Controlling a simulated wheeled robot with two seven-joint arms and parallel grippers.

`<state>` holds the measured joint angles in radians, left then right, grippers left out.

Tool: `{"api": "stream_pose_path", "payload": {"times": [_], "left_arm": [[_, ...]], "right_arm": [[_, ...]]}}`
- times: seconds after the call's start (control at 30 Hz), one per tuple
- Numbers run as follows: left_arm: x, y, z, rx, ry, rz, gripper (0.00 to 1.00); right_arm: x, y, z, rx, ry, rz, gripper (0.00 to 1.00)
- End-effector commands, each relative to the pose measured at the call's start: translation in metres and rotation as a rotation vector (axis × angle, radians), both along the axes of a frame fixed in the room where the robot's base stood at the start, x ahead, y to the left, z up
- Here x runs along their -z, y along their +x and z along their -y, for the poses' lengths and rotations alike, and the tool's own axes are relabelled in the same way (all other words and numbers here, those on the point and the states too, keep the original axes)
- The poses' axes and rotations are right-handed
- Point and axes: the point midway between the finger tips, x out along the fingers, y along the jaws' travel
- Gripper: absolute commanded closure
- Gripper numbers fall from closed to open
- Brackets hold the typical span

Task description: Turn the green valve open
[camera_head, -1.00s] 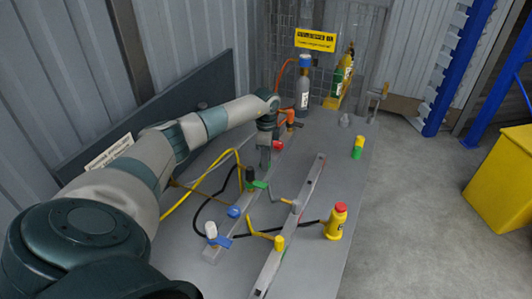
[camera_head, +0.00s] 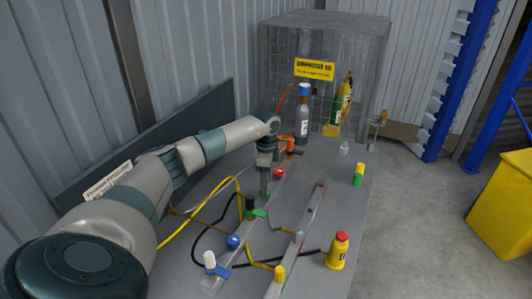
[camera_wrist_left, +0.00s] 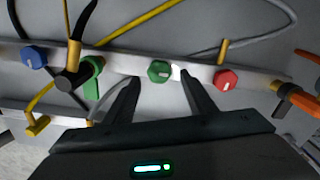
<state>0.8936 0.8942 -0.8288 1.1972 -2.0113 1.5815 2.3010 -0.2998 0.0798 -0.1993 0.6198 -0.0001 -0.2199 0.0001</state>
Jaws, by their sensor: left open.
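A green round knob (camera_wrist_left: 159,71) with a pale pointer mark sits on a grey rail (camera_wrist_left: 130,63) in the left wrist view. My left gripper (camera_wrist_left: 160,77) is open, its two fingers on either side of the knob in that view; I cannot tell whether they touch it. In the head view my left gripper (camera_head: 265,188) points down over the rail and mostly hides that knob. A green lever valve (camera_wrist_left: 93,77) sits beside it on the same rail, also seen in the head view (camera_head: 259,213). My right gripper is not in view.
A red knob (camera_wrist_left: 225,79) and a blue knob (camera_wrist_left: 34,57) flank the green ones on the rail. An orange lever (camera_head: 288,151), hoses and a second rail (camera_head: 307,218) are nearby.

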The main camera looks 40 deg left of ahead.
Motion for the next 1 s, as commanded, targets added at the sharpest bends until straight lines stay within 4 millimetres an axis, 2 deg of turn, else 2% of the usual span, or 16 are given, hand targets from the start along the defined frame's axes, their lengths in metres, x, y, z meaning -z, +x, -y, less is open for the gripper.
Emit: {"api": "stream_pose_path", "payload": {"times": [0.6,0.8,1.0], "left_arm": [[-0.117,0.001,0.0,0.0,0.001,0.004,0.5],[-0.142,0.0,0.0,-0.001,-0.001,0.003,0.5],[-0.15,0.0,0.0,-0.001,0.0,0.001,0.5]], "right_arm": [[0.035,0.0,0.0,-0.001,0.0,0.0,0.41],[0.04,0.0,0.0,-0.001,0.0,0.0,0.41],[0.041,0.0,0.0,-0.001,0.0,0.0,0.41]]}}
